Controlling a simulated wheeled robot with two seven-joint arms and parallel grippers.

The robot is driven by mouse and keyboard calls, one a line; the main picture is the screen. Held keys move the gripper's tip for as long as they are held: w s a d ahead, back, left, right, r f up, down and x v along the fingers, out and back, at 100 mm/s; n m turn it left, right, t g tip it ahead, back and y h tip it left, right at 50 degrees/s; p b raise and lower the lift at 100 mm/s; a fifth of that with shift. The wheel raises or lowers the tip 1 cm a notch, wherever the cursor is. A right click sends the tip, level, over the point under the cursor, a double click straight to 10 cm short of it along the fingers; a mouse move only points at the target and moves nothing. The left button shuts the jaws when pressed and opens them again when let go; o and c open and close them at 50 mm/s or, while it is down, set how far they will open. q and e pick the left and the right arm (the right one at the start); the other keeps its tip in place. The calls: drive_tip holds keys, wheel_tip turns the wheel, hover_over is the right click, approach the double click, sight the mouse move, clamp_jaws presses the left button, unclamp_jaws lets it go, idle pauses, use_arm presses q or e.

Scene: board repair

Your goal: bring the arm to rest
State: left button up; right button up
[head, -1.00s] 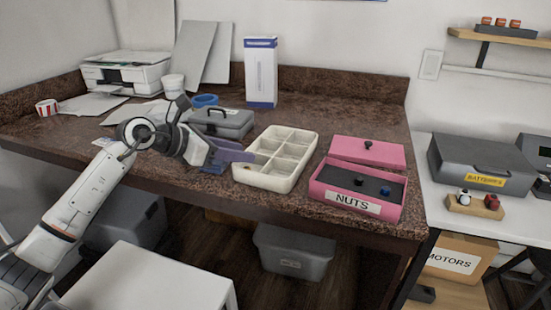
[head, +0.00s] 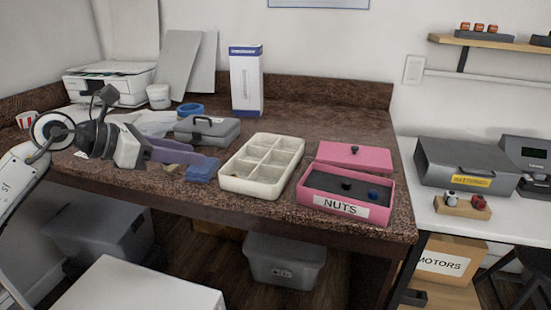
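My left gripper (head: 198,158) reaches in from the left over the front left part of the brown speckled table (head: 330,110). Its bluish-purple fingers point right, short of the white divided tray (head: 227,183). The fingers are seen side-on, so I cannot tell whether they are open or shut. I see nothing clearly held between them. A blue patch (head: 204,171) shows by the fingertips; I cannot tell what it belongs to. My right gripper is not in view.
A pink box labelled NUTS (head: 340,206) stands right of the tray, its pink lid (head: 352,154) behind it. A grey toolbox (head: 207,131) and a blue ring (head: 190,110) lie behind the gripper. A white box (head: 246,85) stands at the back. A white surface (head: 145,290) is below.

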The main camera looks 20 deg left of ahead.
use_arm(q)
drive_tip(key=s+d+f+n+t+h+p, duration=0.1)
drive_tip(key=d+f+n+t+h, duration=0.2)
drive_tip(key=d+n, duration=0.35)
drive_tip(key=s+d+f+n+t+h+p, duration=0.1)
drive_tip(key=s+d+f+n+h, duration=0.15)
drive_tip(key=d+f+n, duration=0.35)
drive_tip(key=s+d+f+n+t+y, duration=0.1)
drive_tip(key=s+f+n+y, duration=0.25)
drive_tip(key=f+n, duration=0.45)
drive_tip(key=s+f+n+y, duration=0.2)
drive_tip(key=f+n+y, duration=0.35)
drive_tip(key=n, duration=0.45)
drive_tip(key=s+d+f+n+g, duration=0.3)
drive_tip(key=s+d+f+n, duration=0.1)
drive_tip(key=s+f, duration=0.4)
drive_tip(key=s+d+f+n+g+p, duration=0.1)
drive_tip(key=s+d+f+n+g, duration=0.2)
drive_tip(key=s+f, duration=0.5)
drive_tip(key=shift+s+d+n+g, duration=0.4)
drive_tip(key=shift+d+n, duration=0.3)
drive_tip(key=shift+n, duration=0.45)
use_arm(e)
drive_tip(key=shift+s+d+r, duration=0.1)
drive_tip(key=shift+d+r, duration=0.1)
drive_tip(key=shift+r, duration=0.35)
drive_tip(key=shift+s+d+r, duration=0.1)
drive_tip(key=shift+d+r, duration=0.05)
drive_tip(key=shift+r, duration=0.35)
